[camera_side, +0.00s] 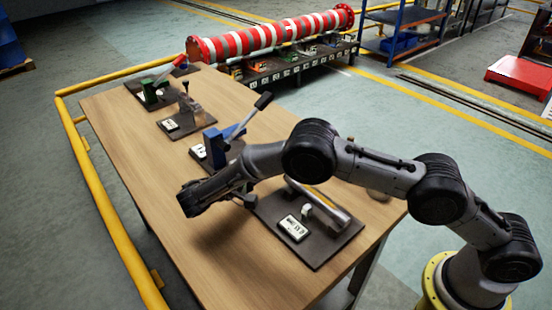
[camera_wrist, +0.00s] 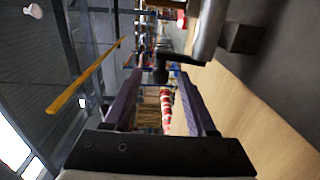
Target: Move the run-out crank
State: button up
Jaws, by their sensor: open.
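I cannot tell for sure which part is the run-out crank; no label is readable. The nearest dark plate carries a silver bar (camera_side: 325,203), partly behind my arm. In the wrist view, a silver part (camera_wrist: 208,28) at the upper right has a dark knob (camera_wrist: 161,68) reaching to the front of my fingers. My gripper (camera_side: 195,202) is low over the table's left side, left of that plate. In the wrist view my gripper (camera_wrist: 165,88) is open, its purple fingers apart. The knob appears near the fingertips; whether it lies between or beyond them is unclear.
A blue block with a black-gripped lever (camera_side: 214,147) stands behind my gripper. Farther back are a small grey fixture (camera_side: 186,103) and a green box with a red-tipped lever (camera_side: 150,91). A yellow rail (camera_side: 110,215) runs along the left. The front-left wooden tabletop (camera_side: 200,255) is clear.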

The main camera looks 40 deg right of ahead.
jog(key=shift+r, duration=0.1)
jog(key=s+d+r, duration=0.2)
jog(key=s+r, duration=1.1)
jog(key=shift+s+d, duration=0.3)
jog(key=shift+s, duration=0.1)
jog(key=shift+f, duration=0.15)
